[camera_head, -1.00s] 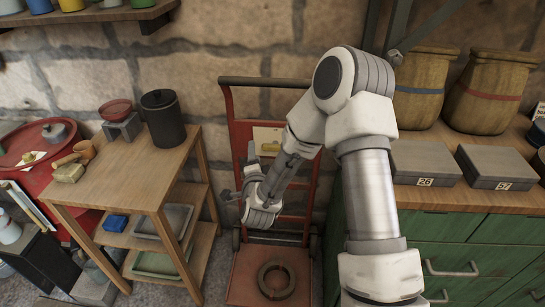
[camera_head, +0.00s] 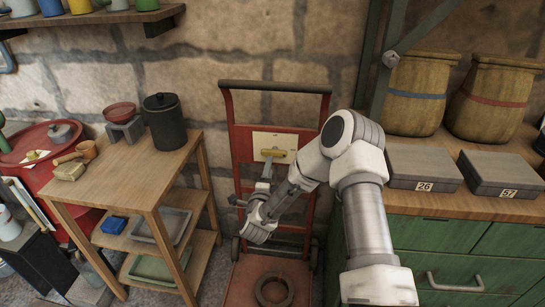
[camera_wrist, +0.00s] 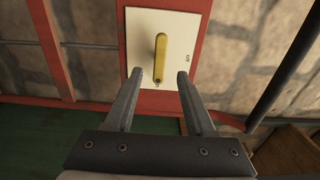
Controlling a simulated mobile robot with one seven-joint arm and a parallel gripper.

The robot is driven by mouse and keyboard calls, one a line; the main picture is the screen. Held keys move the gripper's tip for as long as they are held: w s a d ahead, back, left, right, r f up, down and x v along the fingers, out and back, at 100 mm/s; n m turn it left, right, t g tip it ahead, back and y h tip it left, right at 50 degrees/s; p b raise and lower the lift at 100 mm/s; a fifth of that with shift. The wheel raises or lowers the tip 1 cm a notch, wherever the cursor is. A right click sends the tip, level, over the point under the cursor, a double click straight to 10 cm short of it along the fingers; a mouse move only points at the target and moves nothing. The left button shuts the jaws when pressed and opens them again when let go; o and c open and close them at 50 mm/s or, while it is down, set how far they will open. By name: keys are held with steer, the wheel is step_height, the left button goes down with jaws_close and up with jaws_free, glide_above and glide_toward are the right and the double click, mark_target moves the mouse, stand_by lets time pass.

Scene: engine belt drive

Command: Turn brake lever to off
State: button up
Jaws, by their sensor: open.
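The brake lever (camera_head: 273,152) is a yellow bar on a cream plate (camera_head: 290,141) fixed to a red hand truck. In the wrist view the lever (camera_wrist: 161,58) stands lengthwise, its lower end near a label at the plate's bottom edge, partly cut off and seemingly "on". An "off" label (camera_wrist: 188,57) is on the plate's right side. My gripper (camera_wrist: 158,74) is open, its fingertips to the left and right of the lever's lower end, with gaps on both sides. In the head view my gripper (camera_head: 267,166) is just below the lever; its fingers are small there.
The red hand truck (camera_head: 323,150) leans by the stone wall, with a dark ring (camera_head: 274,289) on its base. A wooden table (camera_head: 110,179) with a black pot stands left. A green cabinet (camera_head: 450,235) stands right, bearing grey boxes and barrels.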

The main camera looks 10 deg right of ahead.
mark_target(273, 154)
steer(key=b+x, duration=0.1)
steer(key=x, duration=0.7)
steer(key=shift+w, duration=0.2)
jaws_close()
